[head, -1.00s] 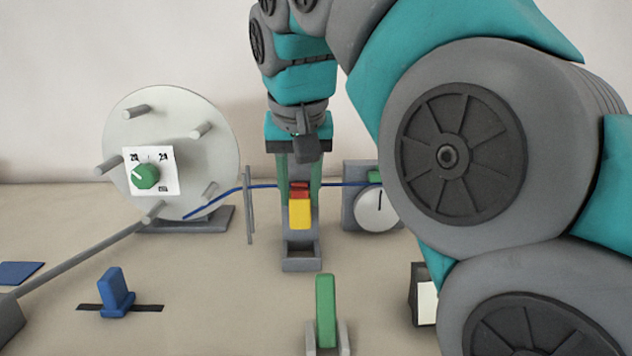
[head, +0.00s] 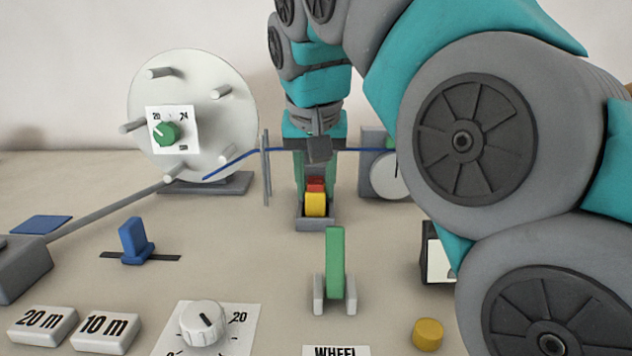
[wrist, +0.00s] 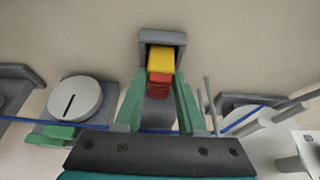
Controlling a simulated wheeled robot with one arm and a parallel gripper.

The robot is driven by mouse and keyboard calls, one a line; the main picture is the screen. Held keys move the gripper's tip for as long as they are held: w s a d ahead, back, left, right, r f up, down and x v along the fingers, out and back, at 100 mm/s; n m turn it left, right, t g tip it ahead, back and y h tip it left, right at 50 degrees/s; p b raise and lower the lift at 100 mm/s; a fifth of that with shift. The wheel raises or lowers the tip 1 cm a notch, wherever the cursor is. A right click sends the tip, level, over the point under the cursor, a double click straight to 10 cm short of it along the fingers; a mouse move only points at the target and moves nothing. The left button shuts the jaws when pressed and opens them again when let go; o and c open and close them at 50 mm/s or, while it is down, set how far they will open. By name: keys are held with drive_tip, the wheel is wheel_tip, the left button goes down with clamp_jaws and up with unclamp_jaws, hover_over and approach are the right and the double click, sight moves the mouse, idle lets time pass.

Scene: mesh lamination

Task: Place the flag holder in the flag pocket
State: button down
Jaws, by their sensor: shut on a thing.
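The flag holder, a block with a yellow lower part (head: 316,204) and a red upper part (head: 315,186), is between the green fingers of my gripper (head: 316,182). In the wrist view, my gripper (wrist: 159,92) is shut on its red part (wrist: 160,87). The flag pocket (head: 314,225) is a grey open box on the table below the gripper. The yellow part's lower end is at the pocket opening, behind its front wall. In the wrist view, the yellow part (wrist: 161,61) lies within the pocket rim (wrist: 162,37). How deep it sits is hidden.
A blue strip (head: 240,160) runs from the white wheel (head: 200,85) past thin grey posts (head: 266,170) and behind the gripper to a round white dial (head: 388,178). A green lever (head: 335,262) stands in front of the pocket. A blue slider (head: 134,240) is at left.

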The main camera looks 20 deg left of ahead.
drive_tip(key=shift+f+b, duration=0.4)
drive_tip(key=shift+f, duration=0.2)
drive_tip(key=shift+c, duration=2.1)
unclamp_jaws()
drive_tip(key=shift+r, duration=0.1)
